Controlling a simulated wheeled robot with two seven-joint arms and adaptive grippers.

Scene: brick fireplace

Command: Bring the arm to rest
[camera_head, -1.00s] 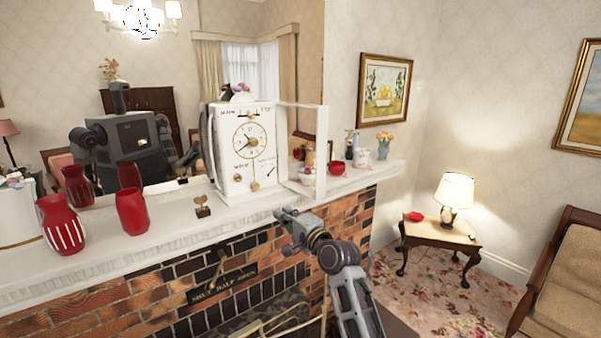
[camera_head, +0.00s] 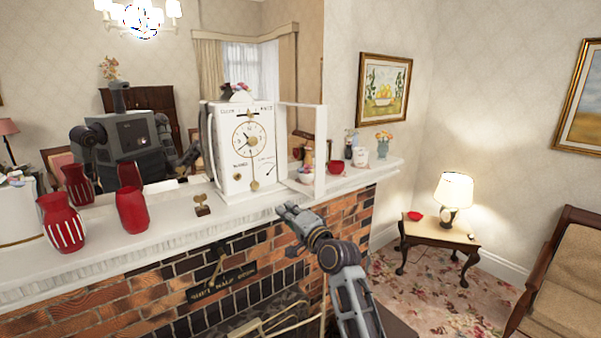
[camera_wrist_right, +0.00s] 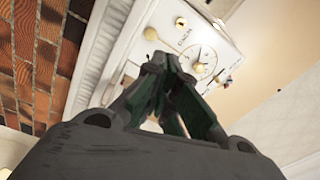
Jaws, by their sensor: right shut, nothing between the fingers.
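My right gripper (camera_head: 286,209) is in front of the mantel's edge, below and to the right of the white clock (camera_head: 246,150). Its arm comes up from the bottom of the head view. In the right wrist view the gripper's fingers (camera_wrist_right: 165,70) are together with nothing held, and the clock face (camera_wrist_right: 200,55) shows beyond them. The clock stands upright on the mantel with its glazed door swung open to the right. My left gripper does not show as a direct view in the head picture.
The white mantel (camera_head: 100,240) carries red vases (camera_head: 132,211), a small brass key-like piece (camera_head: 202,204), a red bowl (camera_head: 336,167) and flowers (camera_head: 384,143). Brick (camera_head: 345,220) lies below. A side table (camera_head: 440,232) with a lamp (camera_head: 454,192) stands right. A mirror behind reflects the robot.

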